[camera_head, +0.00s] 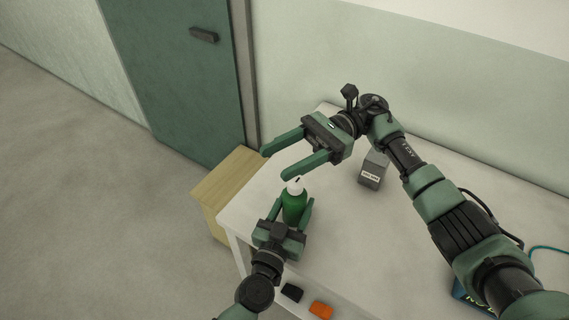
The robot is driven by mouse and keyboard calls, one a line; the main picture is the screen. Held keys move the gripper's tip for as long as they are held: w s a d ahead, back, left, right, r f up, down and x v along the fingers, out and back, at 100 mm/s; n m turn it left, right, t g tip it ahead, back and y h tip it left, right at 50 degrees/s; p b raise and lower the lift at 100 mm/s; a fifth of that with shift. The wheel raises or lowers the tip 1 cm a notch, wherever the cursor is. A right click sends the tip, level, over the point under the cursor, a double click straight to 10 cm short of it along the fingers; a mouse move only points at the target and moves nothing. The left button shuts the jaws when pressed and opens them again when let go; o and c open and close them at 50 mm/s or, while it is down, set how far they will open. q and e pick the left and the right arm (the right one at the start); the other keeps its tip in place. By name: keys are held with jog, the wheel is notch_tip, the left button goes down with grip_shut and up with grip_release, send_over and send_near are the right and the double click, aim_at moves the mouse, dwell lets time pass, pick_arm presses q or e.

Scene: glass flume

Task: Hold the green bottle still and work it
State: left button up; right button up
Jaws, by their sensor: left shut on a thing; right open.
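The green bottle (293,207) with a white pump top (295,186) stands upright near the left end of the white table. My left gripper (292,212) is shut on the bottle's body, one finger on each side. My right gripper (275,162) is open and empty. Its fingers point left, and in the picture they lie just above the bottle's top. The nearer finger's tip lies close to the white top; I cannot tell whether they touch.
A grey labelled box (373,170) stands on the white table (330,240), right of the bottle. A black item (291,292) and an orange item (321,310) lie near the front. A wooden cabinet (226,186) adjoins the table's left end. A wall runs behind.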

pick_arm(q)
jog(key=o, duration=1.6)
